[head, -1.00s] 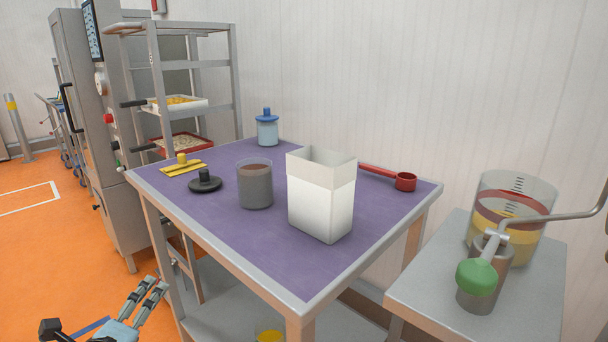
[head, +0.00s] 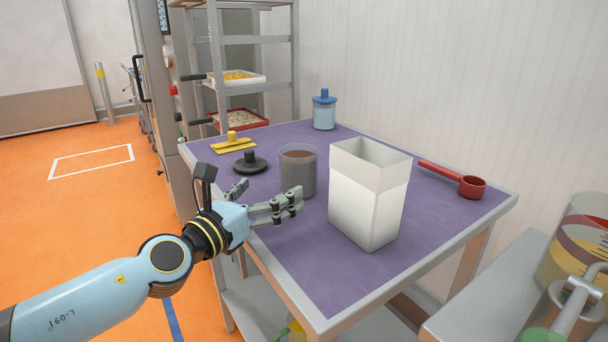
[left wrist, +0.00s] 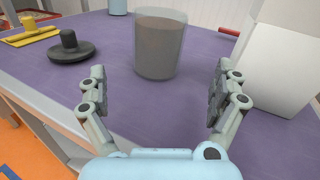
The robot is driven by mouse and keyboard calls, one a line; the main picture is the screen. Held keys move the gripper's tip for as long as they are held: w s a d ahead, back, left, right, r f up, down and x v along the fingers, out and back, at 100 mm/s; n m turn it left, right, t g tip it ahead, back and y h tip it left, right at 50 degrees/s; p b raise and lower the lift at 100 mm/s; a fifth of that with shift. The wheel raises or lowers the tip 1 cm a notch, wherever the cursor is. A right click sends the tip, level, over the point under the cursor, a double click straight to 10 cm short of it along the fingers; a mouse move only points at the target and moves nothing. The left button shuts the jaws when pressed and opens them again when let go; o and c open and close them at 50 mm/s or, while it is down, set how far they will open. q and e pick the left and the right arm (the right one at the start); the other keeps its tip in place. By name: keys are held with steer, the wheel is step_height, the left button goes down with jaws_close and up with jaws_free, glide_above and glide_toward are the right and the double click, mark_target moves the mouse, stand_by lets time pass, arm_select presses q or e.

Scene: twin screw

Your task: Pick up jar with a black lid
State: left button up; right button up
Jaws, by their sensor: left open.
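A clear jar with dark brown contents (head: 298,172) stands uncovered on the purple table; it also shows in the left wrist view (left wrist: 159,45). A black lid with a knob (head: 250,163) lies on the table to the left of the jar; it also shows in the left wrist view (left wrist: 71,48). My left gripper (head: 270,198) is open and empty at the table's front left edge, in front of the jar. In the left wrist view its fingers (left wrist: 160,88) are spread, with the jar beyond and between them, apart from them. My right gripper is not in view.
A white open box (head: 368,210) stands close to the right of the jar. A yellow lid (head: 233,144), a blue-lidded jar (head: 324,112) and a red scoop (head: 465,184) are also on the purple table (head: 350,285). A shelf rack (head: 297,60) stands behind.

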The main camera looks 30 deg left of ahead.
mark_target(291, 180)
arm_select(q)
steer(key=shift+w+d+f+m, duration=0.1)
steer(key=shift+w+f+m, duration=0.05)
steer(key=shift+w+m, duration=0.3)
steer(key=w, duration=0.4)
steer(key=shift+w, duration=0.3)
steer(key=w, duration=0.5)
steer(key=shift+w+a+b, duration=0.3)
steer(key=shift+a+b, duration=0.05)
steer(key=shift+b, duration=0.05)
steer(key=shift+s, duration=0.1)
steer(key=shift+c, duration=0.4)
steer(key=c, duration=1.3)
